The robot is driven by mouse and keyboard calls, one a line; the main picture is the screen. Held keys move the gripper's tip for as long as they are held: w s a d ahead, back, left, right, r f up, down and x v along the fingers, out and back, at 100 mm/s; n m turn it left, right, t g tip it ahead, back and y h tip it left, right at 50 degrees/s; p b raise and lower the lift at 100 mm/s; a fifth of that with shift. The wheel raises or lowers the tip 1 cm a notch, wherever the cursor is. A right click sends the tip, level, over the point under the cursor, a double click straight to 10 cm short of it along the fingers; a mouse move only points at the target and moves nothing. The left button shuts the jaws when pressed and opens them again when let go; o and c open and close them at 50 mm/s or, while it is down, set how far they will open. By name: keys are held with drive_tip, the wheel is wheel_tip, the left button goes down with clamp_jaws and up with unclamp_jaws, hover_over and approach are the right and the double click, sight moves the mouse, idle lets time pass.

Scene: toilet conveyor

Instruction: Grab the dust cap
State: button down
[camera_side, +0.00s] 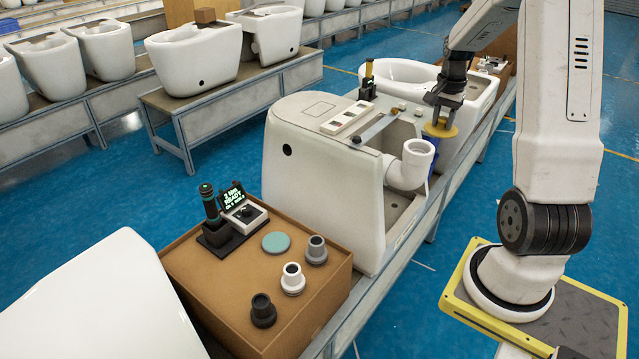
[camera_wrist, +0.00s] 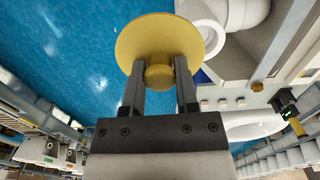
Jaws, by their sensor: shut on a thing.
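The dust cap is a yellow disc (camera_side: 440,130) with a round knob in its middle. In the side view it hangs in the air above and a little right of a white elbow pipe (camera_side: 418,160). My gripper (camera_side: 440,115) points down and is shut on the dust cap. In the wrist view the dust cap (camera_wrist: 160,42) shows large, and the two dark fingers (camera_wrist: 160,80) grip the sides of its knob. The white pipe opening (camera_wrist: 205,36) is right of the disc in the wrist view. The disc hides part of what lies behind it.
A white toilet body (camera_side: 325,190) stands on the conveyor with a tool strip on top. A brown box (camera_side: 180,262) in front carries a teal disc (camera_side: 276,242), several small fittings and a device with a lit display.

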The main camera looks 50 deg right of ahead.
drive_tip(key=shift+s+a+r, duration=0.55)
drive_tip(key=shift+s+a, duration=0.25)
drive_tip(key=shift+s, duration=0.05)
drive_tip(key=shift+s+a+r, duration=0.5)
drive_tip(key=shift+s+a, duration=0.25)
drive_tip(key=shift+s, duration=0.05)
drive_tip(key=shift+w, duration=0.1)
